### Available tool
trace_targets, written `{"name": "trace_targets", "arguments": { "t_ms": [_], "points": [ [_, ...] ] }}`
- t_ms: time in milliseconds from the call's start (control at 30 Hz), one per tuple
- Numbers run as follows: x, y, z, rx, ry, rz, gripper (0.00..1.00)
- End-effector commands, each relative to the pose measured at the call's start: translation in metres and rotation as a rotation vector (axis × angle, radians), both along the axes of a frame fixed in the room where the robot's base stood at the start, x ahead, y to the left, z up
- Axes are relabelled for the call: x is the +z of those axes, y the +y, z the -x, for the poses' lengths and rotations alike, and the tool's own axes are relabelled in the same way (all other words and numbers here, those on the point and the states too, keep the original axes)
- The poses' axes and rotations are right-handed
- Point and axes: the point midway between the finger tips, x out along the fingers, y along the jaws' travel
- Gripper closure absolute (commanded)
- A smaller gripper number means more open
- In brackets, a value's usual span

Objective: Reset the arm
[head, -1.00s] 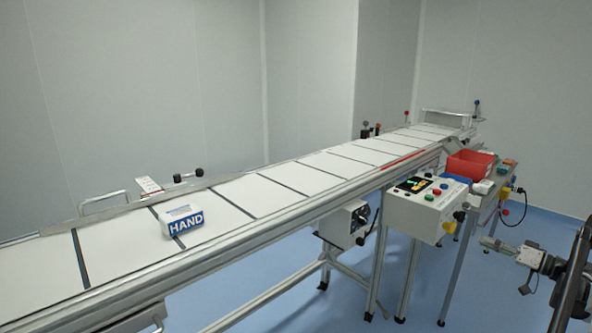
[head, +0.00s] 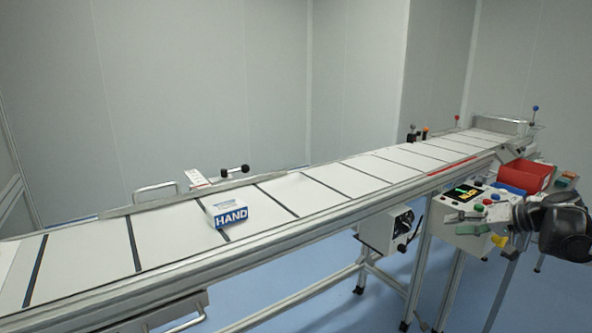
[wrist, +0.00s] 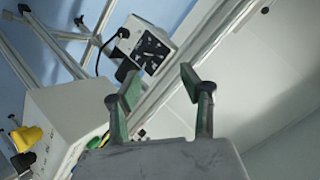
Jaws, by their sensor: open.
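My gripper (head: 468,223) is at the right of the head view, in front of the control box (head: 447,237) beside the conveyor. In the wrist view its two green-padded fingers (wrist: 160,84) stand apart with nothing between them. My dark wrist and arm come in from the right edge and hide part of the control box. No held object shows.
The conveyor (head: 316,193) runs from lower left to upper right, with a white and blue box marked HAND (head: 231,217) on it. A red bin (head: 524,177) stands behind my gripper. A motor box (wrist: 149,46) hangs under the conveyor.

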Motion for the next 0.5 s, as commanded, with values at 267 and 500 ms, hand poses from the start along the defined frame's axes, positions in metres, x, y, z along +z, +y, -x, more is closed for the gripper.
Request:
{"name": "trace_targets", "arguments": {
  "t_ms": [267,500],
  "points": [
    [0.02,0.091,0.04,0.001,0.128,0.109,0.59],
    [0.027,0.152,0.088,-0.011,0.208,0.219,0.59]
  ]
}}
